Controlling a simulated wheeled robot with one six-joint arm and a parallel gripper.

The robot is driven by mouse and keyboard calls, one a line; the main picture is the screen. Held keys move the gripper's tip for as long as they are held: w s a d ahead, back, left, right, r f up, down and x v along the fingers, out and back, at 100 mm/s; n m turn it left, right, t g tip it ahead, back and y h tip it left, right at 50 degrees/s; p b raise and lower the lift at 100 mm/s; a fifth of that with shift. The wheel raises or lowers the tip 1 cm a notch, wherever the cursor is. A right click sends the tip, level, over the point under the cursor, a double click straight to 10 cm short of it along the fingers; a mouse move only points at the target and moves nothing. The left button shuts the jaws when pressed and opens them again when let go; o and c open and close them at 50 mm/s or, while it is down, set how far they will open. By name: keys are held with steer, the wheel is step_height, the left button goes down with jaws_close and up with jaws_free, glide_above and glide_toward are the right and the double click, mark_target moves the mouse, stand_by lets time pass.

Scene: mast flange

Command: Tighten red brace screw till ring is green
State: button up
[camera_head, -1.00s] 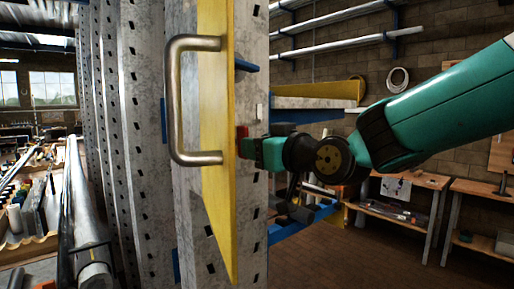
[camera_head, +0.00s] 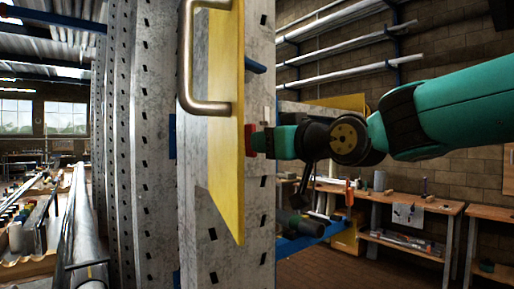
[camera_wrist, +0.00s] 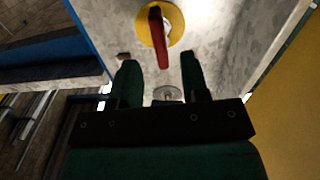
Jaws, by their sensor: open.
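In the wrist view a red bar-shaped handle (camera_wrist: 157,36) lies across a round yellow disc (camera_wrist: 166,25) on a grey metal face, which I take for the brace screw. My gripper (camera_wrist: 160,72) is open, its two dark green fingers pointing at the face with the red handle beyond their tips, roughly between them in the picture. Contact cannot be told. In the head view a small red part (camera_head: 250,139) shows at the yellow panel's edge, beside my gripper's green body; the fingertips are not clear there. No green ring shows.
A yellow panel (camera_head: 228,170) with a metal handle (camera_head: 188,60) stands left of my gripper, close to it. Perforated grey uprights (camera_head: 150,150) rise beside it. Workbenches (camera_head: 410,205) and wall racks of pipes lie behind. A small grey round fitting (camera_wrist: 168,93) shows between my fingers.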

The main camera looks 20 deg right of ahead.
steer(key=p+x, duration=0.3)
steer(key=x, duration=0.3)
steer(key=shift+r, duration=0.1)
jaws_close()
steer(key=m+b, duration=0.1)
steer(key=m, duration=0.4)
jaws_free()
steer(key=shift+s, duration=0.1)
steer(key=shift+b+v, duration=1.15)
steer(key=shift+v, duration=1.35)
